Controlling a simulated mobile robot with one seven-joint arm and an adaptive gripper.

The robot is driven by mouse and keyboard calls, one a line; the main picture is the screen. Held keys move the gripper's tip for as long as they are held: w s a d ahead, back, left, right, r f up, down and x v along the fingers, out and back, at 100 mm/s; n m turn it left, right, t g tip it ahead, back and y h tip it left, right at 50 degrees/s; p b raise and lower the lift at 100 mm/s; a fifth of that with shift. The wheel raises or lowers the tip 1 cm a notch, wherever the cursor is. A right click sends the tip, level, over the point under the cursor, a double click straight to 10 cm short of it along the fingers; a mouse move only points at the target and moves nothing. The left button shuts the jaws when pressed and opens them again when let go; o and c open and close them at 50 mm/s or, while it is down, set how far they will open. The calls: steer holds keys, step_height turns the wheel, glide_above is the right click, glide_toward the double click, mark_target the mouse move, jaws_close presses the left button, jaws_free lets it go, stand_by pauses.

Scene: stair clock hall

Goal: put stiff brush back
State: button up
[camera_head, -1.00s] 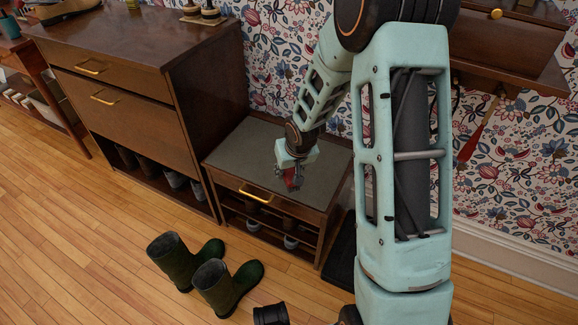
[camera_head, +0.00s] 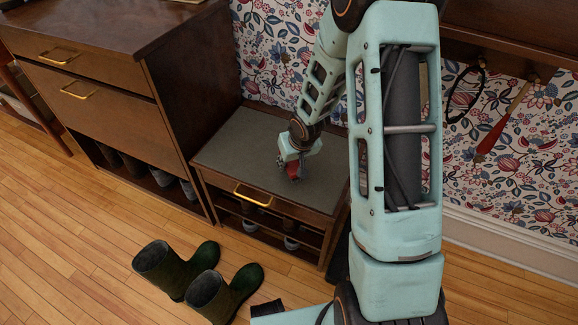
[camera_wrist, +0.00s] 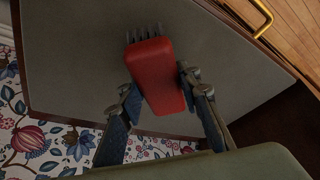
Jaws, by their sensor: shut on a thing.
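The stiff brush (camera_wrist: 157,78) has a red block body and dark bristles along its far end in the wrist view. My gripper (camera_wrist: 160,92) is shut on it, with one finger at each side. In the head view, my gripper (camera_head: 293,166) and the small red brush (camera_head: 293,172) are over the grey-topped bench (camera_head: 236,145). I cannot tell whether the brush touches the top. The bench has a front drawer with a brass handle (camera_head: 253,196), and the drawer looks shut.
Green boots (camera_head: 175,268) stand on the floor before the bench. A tall brown cabinet (camera_head: 110,110) stands to its left. Shoes sit on the bench's lower shelf. A red long-handled item (camera_head: 490,137) and a dark loop (camera_head: 465,95) hang at the right wall. The bench top around the brush looks clear.

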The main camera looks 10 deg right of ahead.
mark_target(291, 168)
step_height(291, 168, down, 2)
steer(key=shift+w+d+f+b, duration=0.1)
steer(key=shift+w+f+b, duration=0.1)
steer(key=shift+b, duration=0.3)
steer(key=shift+s+f, duration=0.1)
steer(key=shift+f, duration=0.25)
steer(key=shift+f+b, duration=0.1)
steer(key=shift+b, duration=0.3)
steer(key=o, duration=1)
